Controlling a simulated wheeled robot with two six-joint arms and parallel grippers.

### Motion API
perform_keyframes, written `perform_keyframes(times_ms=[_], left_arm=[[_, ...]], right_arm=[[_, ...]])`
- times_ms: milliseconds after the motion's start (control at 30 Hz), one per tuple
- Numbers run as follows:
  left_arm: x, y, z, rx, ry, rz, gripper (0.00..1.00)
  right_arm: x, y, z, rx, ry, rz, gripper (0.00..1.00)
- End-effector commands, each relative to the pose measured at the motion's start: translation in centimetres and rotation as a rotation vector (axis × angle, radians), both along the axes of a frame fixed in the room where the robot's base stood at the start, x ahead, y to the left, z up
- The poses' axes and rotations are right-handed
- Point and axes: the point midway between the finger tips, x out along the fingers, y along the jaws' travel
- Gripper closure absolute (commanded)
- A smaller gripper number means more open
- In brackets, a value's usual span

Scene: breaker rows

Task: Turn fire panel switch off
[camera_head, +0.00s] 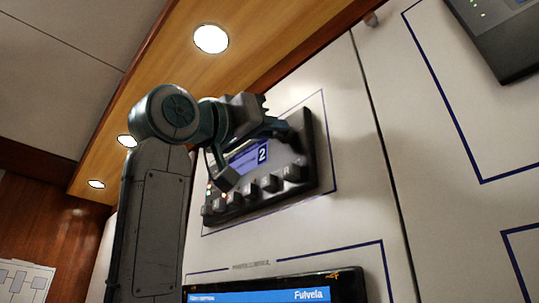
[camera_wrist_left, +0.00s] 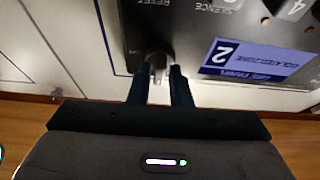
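The fire panel (camera_head: 308,150) is a dark box on the white wall, with a blue display marked "2" and a row of key-like knobs along its lower edge. My left gripper (camera_head: 285,130) is at the panel's upper right part, in front of it. In the left wrist view the panel (camera_wrist_left: 195,20) appears upside down. The two fingers of my left gripper (camera_wrist_left: 160,70) stand on either side of a small grey switch (camera_wrist_left: 157,50) near the "RESET" lettering. A narrow gap shows between them; whether they press on it is unclear. My right gripper is not in view.
Below the panel is a screen (camera_head: 345,285) reading "Fulvela". Another dark unit (camera_head: 510,45) is at the top right. Blue lines outline areas of the wall (camera_head: 355,200). A wooden ceiling strip with round lamps (camera_head: 211,39) runs above.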

Motion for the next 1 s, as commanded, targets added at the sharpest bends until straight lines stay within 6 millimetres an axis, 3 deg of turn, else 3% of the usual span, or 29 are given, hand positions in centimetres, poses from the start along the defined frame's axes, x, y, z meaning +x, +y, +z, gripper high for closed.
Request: perform_keyframes(times_ms=[67,433,800,1000], left_arm=[[0.0,0.0,0.0,0.001,0.001,0.0,0.67],[-0.4,0.4,-0.5,0.003,0.001,-0.002,0.67],[-4.9,4.9,-3.4,0.002,-0.001,0.001,0.67],[-6.6,6.5,-4.2,0.002,0.001,0.0,0.67]], right_arm=[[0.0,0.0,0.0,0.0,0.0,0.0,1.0],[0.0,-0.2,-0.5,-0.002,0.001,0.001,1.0],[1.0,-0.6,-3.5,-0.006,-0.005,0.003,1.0],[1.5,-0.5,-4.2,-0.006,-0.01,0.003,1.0]])
